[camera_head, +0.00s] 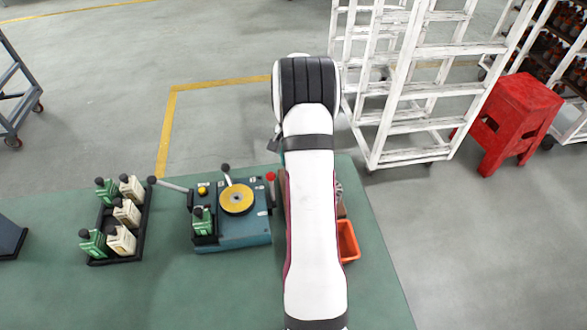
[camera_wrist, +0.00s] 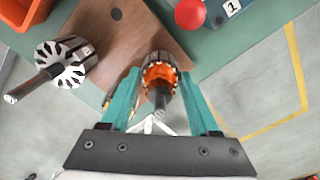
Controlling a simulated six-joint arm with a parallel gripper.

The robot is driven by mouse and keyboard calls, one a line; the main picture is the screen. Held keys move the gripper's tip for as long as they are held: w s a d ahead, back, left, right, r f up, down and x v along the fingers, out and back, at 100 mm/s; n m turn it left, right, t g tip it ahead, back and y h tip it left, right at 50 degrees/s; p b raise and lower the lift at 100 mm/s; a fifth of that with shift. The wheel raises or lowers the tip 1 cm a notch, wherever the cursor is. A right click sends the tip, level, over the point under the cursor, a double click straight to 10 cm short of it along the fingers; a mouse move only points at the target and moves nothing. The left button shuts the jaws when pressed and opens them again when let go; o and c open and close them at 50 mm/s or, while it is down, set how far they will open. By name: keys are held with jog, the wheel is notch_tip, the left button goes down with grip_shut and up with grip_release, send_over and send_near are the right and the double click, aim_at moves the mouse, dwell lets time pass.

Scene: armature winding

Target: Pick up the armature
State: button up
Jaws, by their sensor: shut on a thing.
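In the wrist view, an armature with orange windings and a dark shaft (camera_wrist: 159,78) sits between the two teal fingers of my gripper (camera_wrist: 160,92). My gripper is shut on it. The armature is over or at the edge of a brown wooden board (camera_wrist: 120,30); I cannot tell whether it still touches the board. A second armature, with a bare slotted silver core and a dark shaft (camera_wrist: 68,62), lies at the board's left edge, apart from my fingers. In the head view, my arm hides the gripper and the held armature.
A blue machine with a yellow disc (camera_head: 236,198) and levers stands left of my arm. A black tray (camera_head: 146,222) of green and white containers is further left. An orange bin (camera_head: 347,240) is close on the right. White racks (camera_head: 420,90) and a red stool (camera_head: 508,115) stand beyond.

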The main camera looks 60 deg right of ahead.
grip_shut()
notch_tip(320, 180, up, 10)
jog(key=shift+r, duration=0.1)
dwell(0.5)
